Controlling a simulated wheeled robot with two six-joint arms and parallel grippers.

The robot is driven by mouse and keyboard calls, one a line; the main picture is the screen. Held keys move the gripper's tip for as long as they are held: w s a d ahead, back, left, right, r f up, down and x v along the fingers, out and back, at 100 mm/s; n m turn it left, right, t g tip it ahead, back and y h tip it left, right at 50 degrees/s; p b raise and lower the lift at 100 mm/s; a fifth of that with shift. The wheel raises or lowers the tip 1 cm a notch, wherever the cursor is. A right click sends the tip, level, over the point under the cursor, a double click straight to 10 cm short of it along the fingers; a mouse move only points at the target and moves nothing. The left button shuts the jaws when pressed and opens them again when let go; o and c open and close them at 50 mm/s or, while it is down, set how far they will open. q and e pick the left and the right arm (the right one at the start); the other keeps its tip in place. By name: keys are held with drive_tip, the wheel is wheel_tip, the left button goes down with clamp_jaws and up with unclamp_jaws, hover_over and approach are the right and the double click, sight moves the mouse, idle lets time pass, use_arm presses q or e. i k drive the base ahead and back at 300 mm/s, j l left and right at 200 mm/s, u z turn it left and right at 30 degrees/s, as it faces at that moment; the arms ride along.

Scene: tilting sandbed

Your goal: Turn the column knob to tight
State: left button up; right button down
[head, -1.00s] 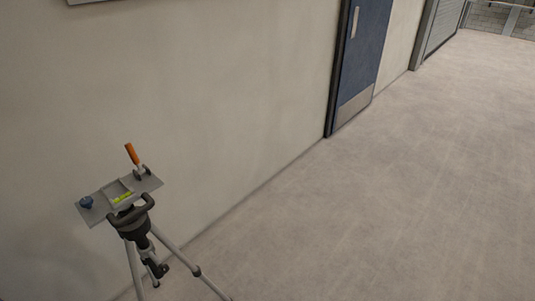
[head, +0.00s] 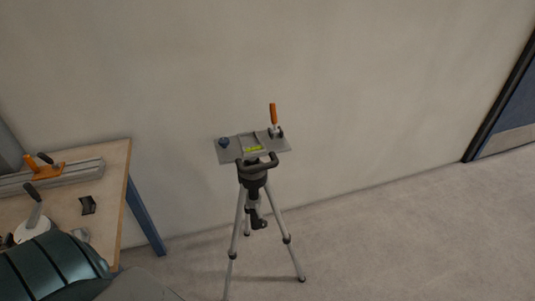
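A tripod (head: 240,235) stands upright on the floor near the wall, in the middle of the head view. A grey plate (head: 280,146) sits on top of it, with a yellow-green level strip, a dark blue knob (head: 224,142) at its left and an orange-handled clamp (head: 273,114) at its right. A dark looped handle and a black grip (head: 258,222) lower on the column show below the plate. I cannot tell which part is the column knob. Neither of my grippers is in view.
A wooden table (head: 118,165) with a blue leg stands at the left. It bears a long metal rail (head: 80,172) with an orange clamp, a small black block (head: 88,205) and other tools. The wall is behind the tripod. The floor to the right is clear up to a blue door (head: 515,112).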

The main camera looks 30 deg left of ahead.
sight(262, 224)
drive_tip(key=u, duration=1.1)
